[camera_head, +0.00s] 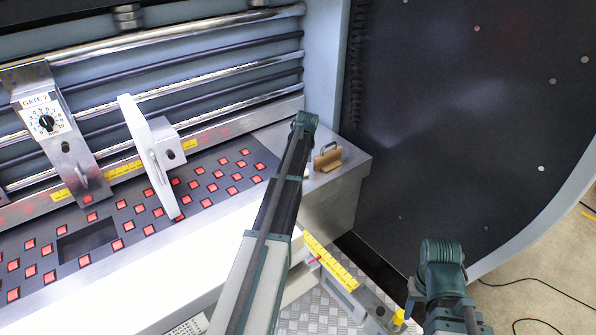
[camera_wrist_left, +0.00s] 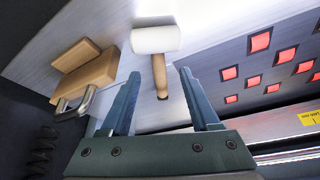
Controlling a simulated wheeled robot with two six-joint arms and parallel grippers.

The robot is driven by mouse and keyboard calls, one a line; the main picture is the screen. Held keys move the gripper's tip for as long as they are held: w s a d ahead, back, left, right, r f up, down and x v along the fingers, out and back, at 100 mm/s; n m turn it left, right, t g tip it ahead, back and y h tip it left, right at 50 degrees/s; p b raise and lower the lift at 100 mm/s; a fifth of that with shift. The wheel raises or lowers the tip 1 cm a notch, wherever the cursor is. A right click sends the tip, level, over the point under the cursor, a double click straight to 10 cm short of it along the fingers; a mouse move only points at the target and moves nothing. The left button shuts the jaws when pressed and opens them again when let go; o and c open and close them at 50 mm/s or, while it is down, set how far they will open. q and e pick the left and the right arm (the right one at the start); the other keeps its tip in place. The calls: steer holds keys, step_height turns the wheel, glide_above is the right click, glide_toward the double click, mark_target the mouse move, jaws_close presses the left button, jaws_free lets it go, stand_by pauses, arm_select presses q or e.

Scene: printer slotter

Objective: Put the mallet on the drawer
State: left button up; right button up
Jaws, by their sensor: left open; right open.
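The mallet (camera_wrist_left: 155,40) has a white head and a wooden handle and lies on a bare metal ledge in the left wrist view. My left gripper (camera_wrist_left: 159,77) is open, with its fingers on either side of the handle; I cannot tell whether they touch it. In the head view my left arm reaches over the ledge (camera_head: 345,172) and mostly hides the mallet. My right gripper (camera_head: 441,252) is at the lower right, away from the ledge; its fingers hardly show. I cannot tell for sure which part is the drawer.
A wooden block with a metal handle (camera_head: 327,158) stands on the ledge beside the mallet, near my left gripper. A yellow scale (camera_head: 330,262) lies below the ledge. A dark curved panel (camera_head: 450,120) stands at right. Red squares (camera_head: 227,175) cover the bed at left.

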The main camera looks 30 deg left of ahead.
arm_select(q)
steer(key=shift+b+x, duration=2.45)
steer(key=shift+x, duration=0.25)
steer(key=shift+w+r, duration=0.1)
steer(key=shift+r, duration=0.1)
steer(key=shift+c, duration=0.4)
jaws_close()
